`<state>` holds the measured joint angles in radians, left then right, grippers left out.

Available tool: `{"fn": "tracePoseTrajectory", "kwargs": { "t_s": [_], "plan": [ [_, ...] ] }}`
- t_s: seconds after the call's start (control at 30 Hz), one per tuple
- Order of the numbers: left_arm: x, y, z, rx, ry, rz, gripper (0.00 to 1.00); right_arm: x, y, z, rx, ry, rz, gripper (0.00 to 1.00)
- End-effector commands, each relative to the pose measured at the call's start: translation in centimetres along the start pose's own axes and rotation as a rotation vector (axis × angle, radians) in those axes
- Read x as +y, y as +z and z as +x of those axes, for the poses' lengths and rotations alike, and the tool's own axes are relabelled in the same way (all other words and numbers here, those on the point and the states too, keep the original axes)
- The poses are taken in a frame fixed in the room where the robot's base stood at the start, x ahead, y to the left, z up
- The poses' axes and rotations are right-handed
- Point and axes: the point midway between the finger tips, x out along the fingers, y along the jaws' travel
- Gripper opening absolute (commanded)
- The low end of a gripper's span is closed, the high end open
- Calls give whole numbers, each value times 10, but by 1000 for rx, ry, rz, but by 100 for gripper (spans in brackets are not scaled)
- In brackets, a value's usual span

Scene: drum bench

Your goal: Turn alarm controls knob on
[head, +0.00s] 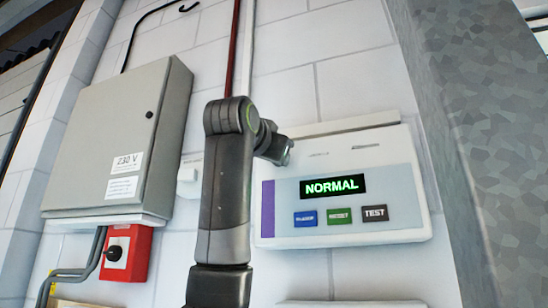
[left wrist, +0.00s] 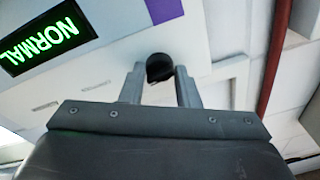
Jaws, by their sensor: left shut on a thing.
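The white alarm panel (head: 385,160) is on the wall, with a lit green NORMAL display (head: 335,187) that also shows in the left wrist view (left wrist: 42,36). A black knob (left wrist: 160,66) sits on the panel near the purple stripe. My left gripper (left wrist: 159,76) is shut on this knob, one finger on each side. In the head view my left gripper (head: 284,151) is at the panel's upper left and hides the knob. How far the knob is turned cannot be told. My right gripper is not in view.
Blue, green and dark TEST (head: 374,213) buttons are below the display. A grey 230 V box (head: 125,130) and a red box with a black rotary switch (head: 127,253) are at the left. A grey column (head: 480,110) stands close at the right. A red pipe (left wrist: 275,60) runs beside the panel.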

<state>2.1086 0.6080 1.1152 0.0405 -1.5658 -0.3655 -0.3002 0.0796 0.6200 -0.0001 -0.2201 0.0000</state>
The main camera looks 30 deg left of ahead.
Motion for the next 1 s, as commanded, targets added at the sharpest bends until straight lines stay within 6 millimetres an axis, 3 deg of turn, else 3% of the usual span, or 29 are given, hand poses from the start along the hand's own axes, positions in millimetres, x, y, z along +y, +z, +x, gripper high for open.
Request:
{"fn": "tracePoseTrajectory", "kwargs": {
  "t_s": [0.3, 0.8, 0.83, 0.97, 1.0],
  "plan": [
    [0, 1, 0, 5, 12, 102, 6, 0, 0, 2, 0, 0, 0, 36],
    [1, 2, 1, 5, 15, 117, 6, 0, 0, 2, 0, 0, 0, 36],
    [1, 2, 1, 5, 15, 117, 33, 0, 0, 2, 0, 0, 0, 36],
    [1, 1, 0, 5, 14, 116, 49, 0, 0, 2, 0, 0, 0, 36],
    [0, 1, 0, 6, 14, 116, 49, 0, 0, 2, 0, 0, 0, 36]
  ]
}}
